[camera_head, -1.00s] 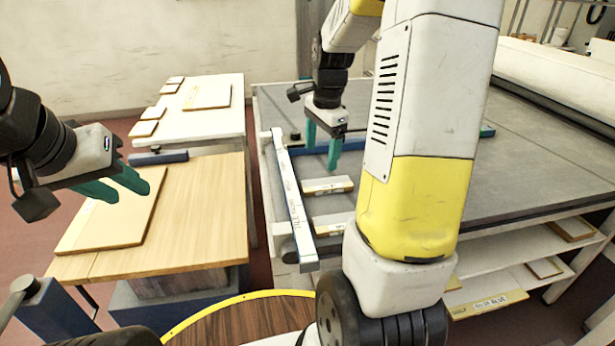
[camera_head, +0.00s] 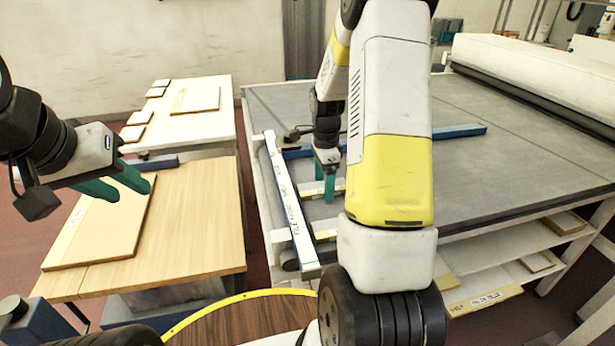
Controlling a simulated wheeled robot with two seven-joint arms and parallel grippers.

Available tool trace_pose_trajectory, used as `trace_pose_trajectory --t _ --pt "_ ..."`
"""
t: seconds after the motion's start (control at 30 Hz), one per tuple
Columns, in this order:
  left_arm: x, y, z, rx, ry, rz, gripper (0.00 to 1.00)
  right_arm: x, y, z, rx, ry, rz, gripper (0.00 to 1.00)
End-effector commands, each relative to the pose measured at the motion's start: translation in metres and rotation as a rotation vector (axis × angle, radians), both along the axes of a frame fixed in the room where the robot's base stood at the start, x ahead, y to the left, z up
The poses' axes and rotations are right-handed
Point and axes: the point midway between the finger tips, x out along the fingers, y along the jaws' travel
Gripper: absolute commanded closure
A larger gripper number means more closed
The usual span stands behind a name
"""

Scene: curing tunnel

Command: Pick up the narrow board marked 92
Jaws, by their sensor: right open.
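A narrow pale board (camera_head: 308,191) lies on the grey table, partly hidden by my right gripper and arm. A second narrow board (camera_head: 324,222) lies nearer, its right part hidden behind my arm. I cannot read a 92 on either board. My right gripper (camera_head: 328,196) is open, its teal fingers pointing down at the farther board. I cannot tell whether they touch it or straddle it. My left gripper (camera_head: 132,190) is open and empty above the wooden table at the left.
A blue-and-white bar (camera_head: 288,200) lies along the grey table's (camera_head: 470,165) left edge, left of the boards. A blue bar (camera_head: 460,131) lies behind my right arm. A wide board (camera_head: 98,232) rests on the wooden table (camera_head: 195,225). The grey table's right side is clear.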

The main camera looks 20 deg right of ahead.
Motion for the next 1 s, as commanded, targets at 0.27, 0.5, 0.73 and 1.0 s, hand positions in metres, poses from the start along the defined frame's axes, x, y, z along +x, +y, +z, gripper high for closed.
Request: trace_pose_trajectory --t 0.27,0.5,0.73,1.0 --pt "0.0 0.0 0.0 0.0 0.0 0.0 0.64 0.0 0.0 0.0 0.0 0.0 0.001 0.36" --pt "0.0 0.0 0.0 0.0 0.0 0.0 0.64 0.0 0.0 0.0 0.0 0.0 0.001 0.83" --pt "0.0 0.0 0.0 0.0 0.0 0.0 0.64 0.0 0.0 0.0 0.0 0.0 0.001 0.87" --pt "0.0 0.0 0.0 0.0 0.0 0.0 0.64 0.0 0.0 0.015 0.0 -0.002 0.001 0.87"
